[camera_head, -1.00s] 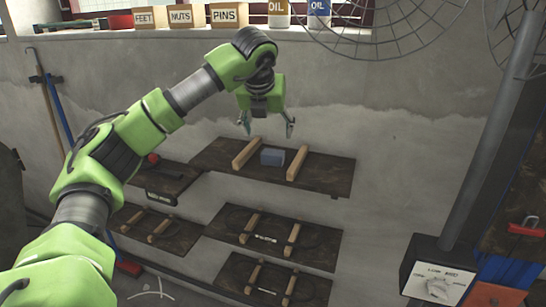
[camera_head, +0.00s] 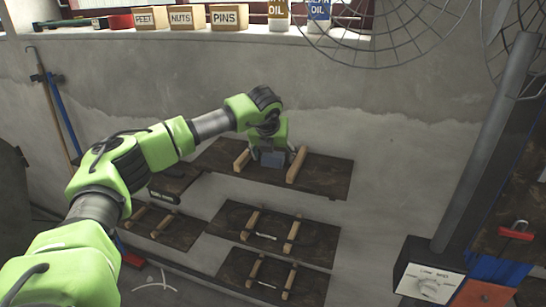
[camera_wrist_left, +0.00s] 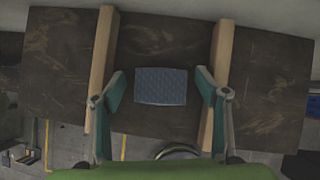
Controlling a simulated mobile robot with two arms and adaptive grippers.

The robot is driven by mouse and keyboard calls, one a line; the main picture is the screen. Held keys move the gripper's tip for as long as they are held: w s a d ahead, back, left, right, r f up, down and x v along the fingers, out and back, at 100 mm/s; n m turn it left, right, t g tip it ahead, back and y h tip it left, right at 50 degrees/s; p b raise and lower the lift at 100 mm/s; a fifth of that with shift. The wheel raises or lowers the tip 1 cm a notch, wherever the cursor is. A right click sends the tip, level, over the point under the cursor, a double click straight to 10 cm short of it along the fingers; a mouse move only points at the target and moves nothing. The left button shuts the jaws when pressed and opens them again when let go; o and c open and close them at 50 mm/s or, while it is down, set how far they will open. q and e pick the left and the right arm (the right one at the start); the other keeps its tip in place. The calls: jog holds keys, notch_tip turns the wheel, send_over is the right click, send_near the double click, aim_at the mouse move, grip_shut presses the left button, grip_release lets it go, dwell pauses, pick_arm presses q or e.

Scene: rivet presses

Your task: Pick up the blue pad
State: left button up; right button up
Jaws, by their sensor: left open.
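The blue pad (camera_head: 272,160) is a small blue-grey block on the upper dark wooden shelf (camera_head: 328,176), between two light wooden rails. In the left wrist view the pad (camera_wrist_left: 161,86) lies flat on the board, with its textured top facing the camera. My left gripper (camera_head: 271,156) is open just above the shelf at the pad. In the wrist view its two green fingers (camera_wrist_left: 161,92) stand on either side of the pad, with a gap on each side. The gripper hides part of the pad's top in the head view. My right gripper is not in view.
More dark shelves with rails (camera_head: 275,232) sit below. A grey wall is behind, with labelled boxes (camera_head: 230,16) on the sill above. A fan (camera_head: 385,25) is at the upper right.

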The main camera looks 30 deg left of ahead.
pick_arm(q)
jog(key=c, duration=1.1)
jog(key=shift+r, duration=0.1)
jog(key=shift+r+b, duration=0.65)
jog(key=shift+b, duration=0.1)
jog(key=s+r+b, duration=0.2)
jog(key=s+r, duration=0.2)
jog(key=s+r+b, duration=0.2)
jog(key=s+r, duration=0.1)
jog(key=s, duration=0.2)
jog(key=s+r+b, duration=0.2)
jog(key=s+r, duration=0.2)
jog(key=s, duration=0.1)
jog(key=shift+s+d+r+b, duration=0.1)
jog(key=shift+r+b, duration=0.25)
